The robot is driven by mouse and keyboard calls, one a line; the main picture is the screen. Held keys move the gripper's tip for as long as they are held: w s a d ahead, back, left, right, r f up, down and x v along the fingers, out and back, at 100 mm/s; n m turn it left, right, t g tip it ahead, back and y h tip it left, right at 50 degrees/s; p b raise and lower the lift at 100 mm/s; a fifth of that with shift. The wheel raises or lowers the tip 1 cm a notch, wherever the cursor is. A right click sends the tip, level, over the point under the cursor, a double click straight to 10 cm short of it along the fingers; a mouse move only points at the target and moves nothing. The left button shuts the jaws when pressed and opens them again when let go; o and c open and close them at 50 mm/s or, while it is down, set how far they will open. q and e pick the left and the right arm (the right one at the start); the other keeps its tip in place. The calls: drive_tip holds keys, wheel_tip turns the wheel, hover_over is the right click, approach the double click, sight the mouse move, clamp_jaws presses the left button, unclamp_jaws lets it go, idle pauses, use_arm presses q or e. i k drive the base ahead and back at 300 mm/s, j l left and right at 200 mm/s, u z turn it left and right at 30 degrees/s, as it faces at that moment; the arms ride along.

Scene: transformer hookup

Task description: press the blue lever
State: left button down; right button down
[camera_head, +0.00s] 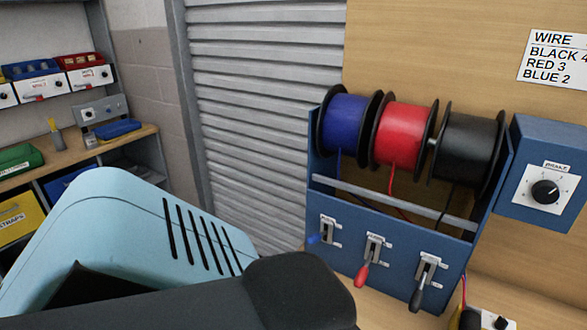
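The blue lever (314,239) is on the left of the front panel of the blue wire dispenser (345,262). Its blue tip points down and to the left from a small metal slot plate. The red lever (361,275) and the black lever (416,297) are to its right on the same panel, with their handles hanging down. Neither gripper shows in the head view, so I cannot see where they are relative to the blue lever.
Blue (345,120), red (403,133) and black (467,148) wire spools sit above the levers. A blue dial box (541,215) stands at the right. A light blue slotted housing and a black rounded shape cover the lower left; I cannot tell if they are mine.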

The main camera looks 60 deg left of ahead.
sight(313, 240)
drive_tip(key=k+j, duration=0.1)
drive_tip(key=j, duration=0.25)
drive_tip(key=k+j, duration=0.15)
drive_tip(key=j, duration=0.2)
drive_tip(key=k+j, duration=0.1)
drive_tip(key=j, duration=0.25)
drive_tip(key=k+j, duration=0.1)
drive_tip(key=j, duration=0.25)
drive_tip(key=k+j, duration=0.1)
drive_tip(key=j, duration=0.25)
